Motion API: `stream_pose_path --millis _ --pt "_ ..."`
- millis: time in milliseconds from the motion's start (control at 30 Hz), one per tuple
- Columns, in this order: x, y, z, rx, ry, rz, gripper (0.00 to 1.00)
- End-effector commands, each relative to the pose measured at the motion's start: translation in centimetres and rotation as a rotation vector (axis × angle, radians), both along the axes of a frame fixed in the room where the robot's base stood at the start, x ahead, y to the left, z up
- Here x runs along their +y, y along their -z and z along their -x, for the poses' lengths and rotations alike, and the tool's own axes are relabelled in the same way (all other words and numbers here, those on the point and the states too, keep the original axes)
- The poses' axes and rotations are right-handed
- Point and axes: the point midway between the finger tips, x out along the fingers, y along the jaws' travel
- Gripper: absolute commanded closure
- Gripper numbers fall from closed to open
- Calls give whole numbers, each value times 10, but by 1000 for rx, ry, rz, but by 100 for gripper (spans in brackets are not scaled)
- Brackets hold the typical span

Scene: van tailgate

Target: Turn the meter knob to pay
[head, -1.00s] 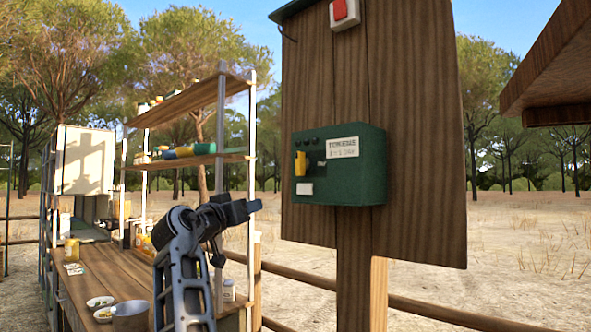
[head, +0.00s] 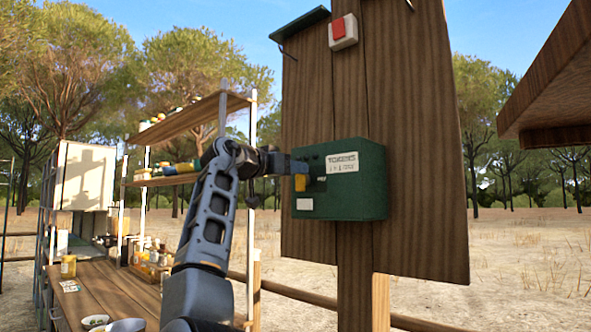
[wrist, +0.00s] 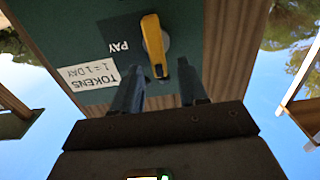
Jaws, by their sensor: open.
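The green meter box (head: 352,190) is fixed to a wooden board, with a label reading tokens on its front. Its yellow knob (head: 300,183) is partly hidden behind my gripper in the head view. In the wrist view the yellow knob (wrist: 153,42) sits on a grey disc beside the word PAY, its bar slightly tilted in the picture. My gripper (wrist: 160,90) is open and points at the meter front. The lower end of the knob lies between the two fingertips in the picture; I cannot tell whether they touch it.
A red switch on a white base (head: 343,32) is high on the wooden board (head: 415,120). A wooden counter (head: 115,290) with jars and bowls and a shelf rack stand at the left. A wooden roof edge (head: 550,70) juts in at the right.

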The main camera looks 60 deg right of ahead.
Motion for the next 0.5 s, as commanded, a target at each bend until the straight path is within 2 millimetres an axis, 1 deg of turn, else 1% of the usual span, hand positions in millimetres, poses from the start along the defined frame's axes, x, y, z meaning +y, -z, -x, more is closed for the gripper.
stream_pose_path --millis 33,133,433,500 --pt "-5 -1 1 0 0 -1 57" --pt "-11 0 2 0 -1 0 57" --pt "-14 0 3 0 -1 0 57" --pt "-14 0 3 0 -1 0 63"
